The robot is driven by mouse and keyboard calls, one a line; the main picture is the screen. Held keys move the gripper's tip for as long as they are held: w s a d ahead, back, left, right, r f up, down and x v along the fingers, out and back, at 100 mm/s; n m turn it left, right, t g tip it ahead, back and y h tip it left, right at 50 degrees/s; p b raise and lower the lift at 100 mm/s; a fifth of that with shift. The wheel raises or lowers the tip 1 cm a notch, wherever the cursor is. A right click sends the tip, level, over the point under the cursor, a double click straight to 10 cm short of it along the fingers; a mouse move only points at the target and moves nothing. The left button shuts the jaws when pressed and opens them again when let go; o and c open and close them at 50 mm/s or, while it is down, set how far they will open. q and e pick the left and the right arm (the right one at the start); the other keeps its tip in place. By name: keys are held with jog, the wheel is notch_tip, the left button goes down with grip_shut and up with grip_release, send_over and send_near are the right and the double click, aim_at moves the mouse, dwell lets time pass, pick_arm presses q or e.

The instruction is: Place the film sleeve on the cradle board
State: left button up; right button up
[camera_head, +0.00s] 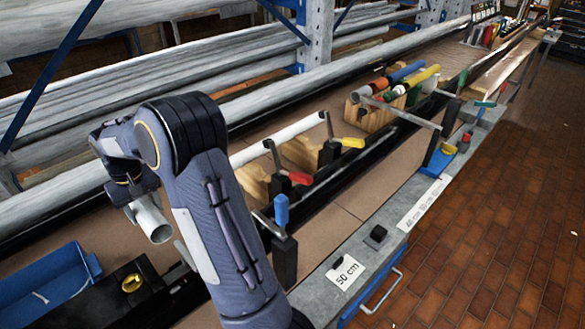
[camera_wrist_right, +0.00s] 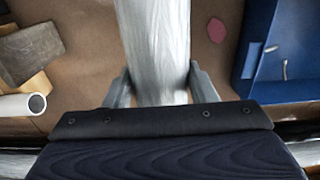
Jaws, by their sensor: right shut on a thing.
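The film sleeve is a shiny, pale grey tube (camera_wrist_right: 153,40). It lies between the two fingers of my right gripper (camera_wrist_right: 160,86) in the wrist view, with both fingers against its sides. In the head view the sleeve's open end (camera_head: 152,222) points down to the right, below my right gripper (camera_head: 130,192); my own arm hides part of the view. Wooden cradle blocks (camera_head: 252,184) stand on the bench under a white tube (camera_head: 278,139), right of my arm. Another wooden cradle (camera_head: 362,117) holds coloured tubes farther back. I cannot tell which is the cradle board. My left gripper is not in view.
Clamps with red (camera_head: 300,178), yellow (camera_head: 353,142) and blue (camera_head: 281,209) handles stand along the bench. A blue tray (camera_head: 45,285) lies at the lower left; a blue bin (camera_wrist_right: 285,60) shows in the wrist view. Long pipes (camera_head: 330,62) run behind. Brown bench surface (camera_head: 345,205) is clear at centre.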

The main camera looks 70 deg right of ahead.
notch_tip(320, 180, down, 18)
jog(key=shift+f+b, duration=0.2)
jog(key=shift+b, duration=0.7)
jog(key=o, duration=1)
jog(key=shift+f, duration=0.1)
jog(key=shift+c, duration=0.2)
